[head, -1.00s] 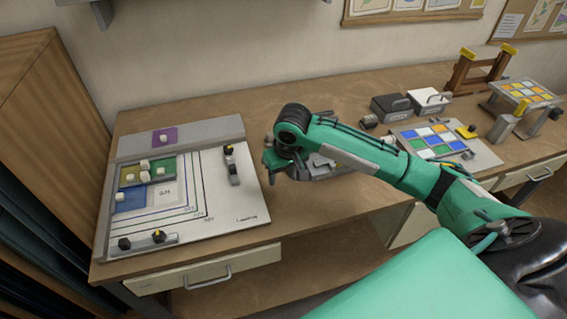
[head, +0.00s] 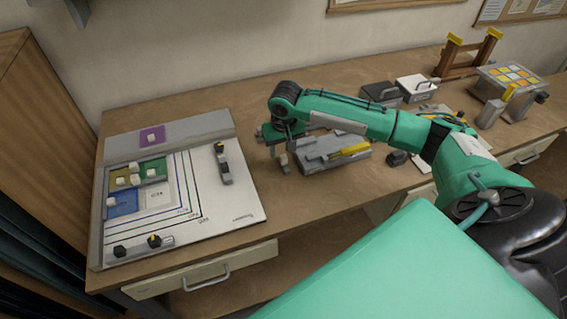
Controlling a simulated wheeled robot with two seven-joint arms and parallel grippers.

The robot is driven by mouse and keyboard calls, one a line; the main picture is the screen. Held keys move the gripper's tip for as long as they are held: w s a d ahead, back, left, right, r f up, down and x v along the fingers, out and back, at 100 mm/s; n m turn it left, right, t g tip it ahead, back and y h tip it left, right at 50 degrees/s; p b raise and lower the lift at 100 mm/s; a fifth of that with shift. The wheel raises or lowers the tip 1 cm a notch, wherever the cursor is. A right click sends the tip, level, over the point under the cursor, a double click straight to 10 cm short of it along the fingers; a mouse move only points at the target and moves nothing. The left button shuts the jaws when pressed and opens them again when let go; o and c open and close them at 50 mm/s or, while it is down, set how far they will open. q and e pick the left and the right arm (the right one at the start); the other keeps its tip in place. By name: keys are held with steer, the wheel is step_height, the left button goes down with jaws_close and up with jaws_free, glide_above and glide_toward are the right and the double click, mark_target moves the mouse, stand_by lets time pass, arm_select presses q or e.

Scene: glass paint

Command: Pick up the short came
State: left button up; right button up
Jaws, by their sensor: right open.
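My right gripper (head: 280,163) points down with its jaws open, just left of a grey rack (head: 318,164) on the bench. It looks empty. A yellow bar (head: 349,151) and grey strip-like pieces lie on the rack. Which of them is the short came, I cannot tell at this size, and my right arm passes in front of the bench behind the rack. My left gripper is out of view.
A white layout board (head: 233,212) with coloured glass pieces and grey stops lies left of the gripper. Two lidded boxes, dark (head: 381,94) and white (head: 416,88), stand at the back right. Bare bench (head: 300,215) lies in front of the rack.

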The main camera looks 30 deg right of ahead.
mark_target(284, 156)
steer(key=f, duration=0.1)
steer(key=f+p, duration=0.1)
steer(key=f, duration=0.1)
steer(key=d+f+p, duration=0.1)
steer(key=shift+w+f, duration=0.3)
steer(key=shift+f, duration=0.35)
jaws_close()
steer(key=shift+r, duration=0.1)
